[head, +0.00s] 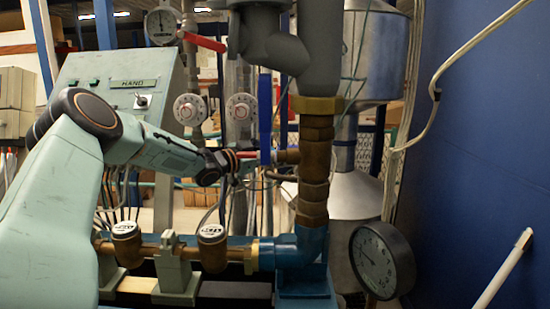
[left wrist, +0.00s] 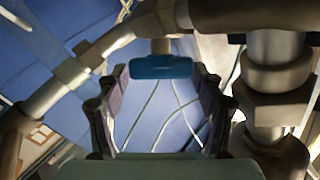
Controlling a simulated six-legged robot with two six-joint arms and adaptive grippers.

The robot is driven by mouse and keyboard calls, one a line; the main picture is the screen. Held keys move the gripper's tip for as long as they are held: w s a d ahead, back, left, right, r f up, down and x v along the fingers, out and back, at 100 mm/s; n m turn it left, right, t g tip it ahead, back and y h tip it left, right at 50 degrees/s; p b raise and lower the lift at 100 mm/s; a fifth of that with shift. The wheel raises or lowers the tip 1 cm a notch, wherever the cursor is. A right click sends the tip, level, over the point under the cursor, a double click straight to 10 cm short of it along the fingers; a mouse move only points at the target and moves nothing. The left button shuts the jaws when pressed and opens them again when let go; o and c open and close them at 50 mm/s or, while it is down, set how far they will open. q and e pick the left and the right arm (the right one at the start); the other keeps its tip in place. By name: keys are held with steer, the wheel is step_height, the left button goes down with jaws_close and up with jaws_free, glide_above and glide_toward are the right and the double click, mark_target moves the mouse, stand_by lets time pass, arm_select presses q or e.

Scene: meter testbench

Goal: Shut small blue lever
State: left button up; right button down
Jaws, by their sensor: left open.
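In the left wrist view a small blue lever (left wrist: 160,67) lies crosswise between the fingertips of my left gripper (left wrist: 159,75), with a gap on each side. It is joined to a brass-coloured valve stem behind it. In the head view my left gripper (head: 250,157) reaches in from the left to the valve area beside the thick brown pipe. A long upright blue lever (head: 265,115) stands just above and beyond it. A short blue part (head: 278,157) shows at the fingertips, partly hidden. My left gripper is open and holds nothing. My right gripper is not in view.
A thick vertical brown pipe (head: 315,165) stands right of the gripper. Two white dials (head: 188,109) and a red lever (head: 205,42) are above it. Brass water meters (head: 212,245) lie below. A round gauge (head: 382,260) is at lower right. A control panel (head: 130,85) stands behind my arm.

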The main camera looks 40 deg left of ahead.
arm_select(q)
steer(key=shift+w+a+f, duration=0.2)
steer(key=shift+w, duration=0.2)
steer(key=shift+s+d+r, duration=0.1)
steer(key=shift+d+r, duration=0.1)
steer(key=shift+c, duration=0.3)
steer(key=shift+f, duration=0.1)
steer(key=c, duration=0.8)
steer(key=h+p, duration=0.1)
steer(key=p, duration=0.1)
steer(key=m+g+p, duration=0.1)
steer(key=p, duration=0.1)
steer(key=shift+a+r+m+h, duration=0.15)
steer(key=shift+r+m+h, duration=0.15)
steer(key=shift+h, duration=0.1)
steer(key=shift+m+g+h+p, duration=0.3)
steer(key=shift+m+p, duration=0.2)
steer(key=shift+p, duration=0.3)
steer(key=shift+f+m+g+h+p, duration=0.15)
steer(key=shift+m+g+h+p, duration=0.15)
steer(key=shift+h+p, duration=0.1)
steer(key=o, duration=0.9)
steer(key=shift+f, duration=0.2)
steer(key=shift+c, duration=0.2)
